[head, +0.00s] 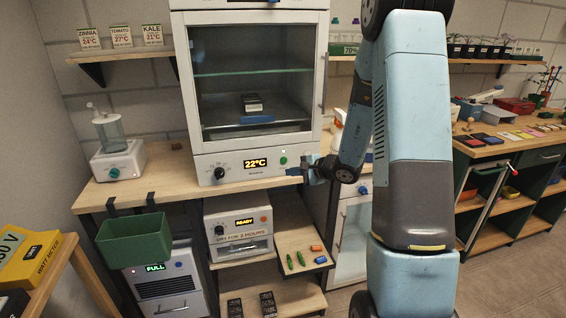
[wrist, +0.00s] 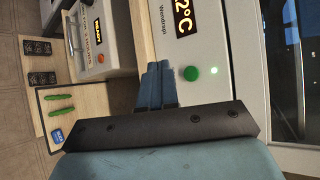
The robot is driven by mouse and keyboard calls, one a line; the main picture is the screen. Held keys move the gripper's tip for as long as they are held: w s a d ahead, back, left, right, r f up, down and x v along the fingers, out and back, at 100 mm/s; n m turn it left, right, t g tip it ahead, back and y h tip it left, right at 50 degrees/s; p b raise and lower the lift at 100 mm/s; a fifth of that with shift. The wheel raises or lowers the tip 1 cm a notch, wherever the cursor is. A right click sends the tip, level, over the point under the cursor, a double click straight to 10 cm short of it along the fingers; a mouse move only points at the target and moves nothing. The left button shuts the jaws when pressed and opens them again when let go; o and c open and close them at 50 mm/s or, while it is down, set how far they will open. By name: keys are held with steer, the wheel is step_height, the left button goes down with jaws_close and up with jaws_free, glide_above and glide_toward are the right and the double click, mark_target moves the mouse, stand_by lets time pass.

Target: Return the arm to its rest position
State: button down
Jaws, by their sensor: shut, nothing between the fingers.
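My gripper (head: 299,170) is in front of the lower right part of the incubator cabinet (head: 252,146), beside its green button (head: 283,160). Its fingers are shut with nothing between them. In the wrist view the closed fingers (wrist: 160,82) point at the cabinet's front panel, close to the green button (wrist: 191,73). I cannot tell whether they touch the panel. The cabinet's display reads 22°C, and a small light beside the button is lit. Its glass door is shut, with a dark tray on a blue base (head: 257,118) inside. My blue arm covers the middle right of the head view.
A wooden bench (head: 148,187) holds the cabinet and a dispenser (head: 115,148). A green bin (head: 133,240) hangs at its front. Below are a unit reading READY (head: 238,228) and a shelf with green markers (head: 300,258). Open floor (head: 510,275) lies right.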

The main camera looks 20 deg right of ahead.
stand_by(0.3)
steer(key=s+a+r+n+g, duration=0.3)
steer(key=s+a+r+n, duration=0.2)
steer(key=s+r, duration=0.3)
steer(key=s+a+r+n+g, duration=0.3)
steer(key=s+a+r+n, duration=0.15)
steer(key=s+r, duration=0.35)
steer(key=s+d+r+n+h, duration=0.2)
steer(key=s+d+r+h, duration=0.1)
steer(key=s, duration=0.6)
steer(key=s+d+r+n+t+h, duration=0.1)
steer(key=s+d+r+h, duration=0.3)
steer(key=s, duration=0.6)
steer(key=shift+d+r+n+t+h, duration=0.25)
steer(key=shift+d+n+t+h, duration=0.05)
steer(key=shift+d+n+h, duration=0.4)
